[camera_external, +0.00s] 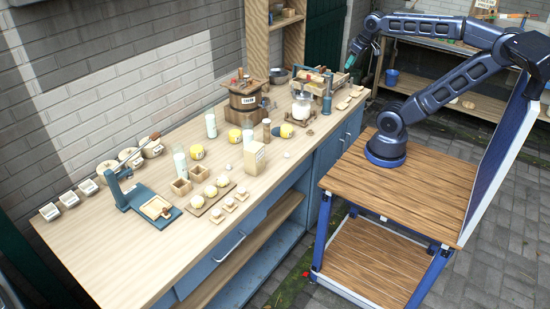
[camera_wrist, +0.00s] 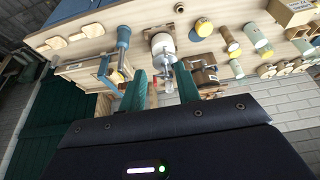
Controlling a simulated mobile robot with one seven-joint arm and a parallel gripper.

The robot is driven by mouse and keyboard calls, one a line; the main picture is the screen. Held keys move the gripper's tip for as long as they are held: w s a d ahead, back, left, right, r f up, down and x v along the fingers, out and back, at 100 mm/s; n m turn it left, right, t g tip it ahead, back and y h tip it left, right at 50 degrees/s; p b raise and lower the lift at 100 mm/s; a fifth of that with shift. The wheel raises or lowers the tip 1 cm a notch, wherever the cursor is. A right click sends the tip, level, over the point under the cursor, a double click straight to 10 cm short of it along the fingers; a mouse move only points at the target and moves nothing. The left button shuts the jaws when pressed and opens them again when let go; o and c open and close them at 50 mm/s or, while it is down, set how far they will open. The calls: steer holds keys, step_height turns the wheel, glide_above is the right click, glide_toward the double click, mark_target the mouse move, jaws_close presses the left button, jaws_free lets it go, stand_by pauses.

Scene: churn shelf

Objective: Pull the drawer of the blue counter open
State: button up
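The blue counter (camera_external: 262,264) has a long pale wooden top crowded with small goods. Its drawer (camera_external: 208,270) is in the front below the top, toward the near left end, with a pale bar handle (camera_external: 229,247). The drawer looks shut, its front in line with the counter. My gripper (camera_external: 362,46) is high above the far right end of the counter, well away from the drawer. In the wrist view, two green fingers (camera_wrist: 160,88) stand apart with nothing held between them. The drawer and its handle do not show clearly in the wrist view.
A blue press (camera_external: 126,192) stands near the counter's left end. A wooden churn (camera_external: 245,100), jars and yellow-topped items crowd the middle. Open shelves (camera_external: 275,245) lie below the drawer. A paved gap (camera_external: 293,293) separates the counter from my wooden-topped base.

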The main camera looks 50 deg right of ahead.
steer(key=w+a+r+n+g+h, duration=0.1)
steer(key=w+a+r+n, duration=0.2)
steer(key=w+a, duration=0.4)
steer(key=w+a+r+n+h, duration=0.15)
steer(key=w+a, duration=0.25)
steer(key=w, duration=0.5)
steer(key=w+a+n+t+h, duration=0.1)
steer(key=w+a+n, duration=0.2)
steer(key=a, duration=0.9)
steer(key=w+a+n+t+h, duration=0.1)
steer(key=w+a+n+t, duration=0.15)
steer(key=a, duration=1.05)
steer(key=s+a+f+n+t, duration=0.15)
steer(key=s+a, duration=0.35)
steer(key=a, duration=0.7)
steer(key=s+a+n+t, duration=0.3)
steer(key=s+a, duration=0.1)
steer(key=a, duration=0.8)
steer(key=s+a+f+n+t+y, duration=0.1)
steer(key=s+a+n+t+y, duration=0.35)
steer(key=s+a, duration=1.45)
step_height(320, 180, down, 51)
steer(key=d+m, duration=0.1)
steer(key=d, duration=0.1)
steer(key=w+f, duration=0.2)
steer(key=w, duration=0.7)
steer(key=shift+w+a+f, duration=0.15)
steer(key=shift+w+a, duration=0.1)
steer(key=shift+w, duration=0.15)
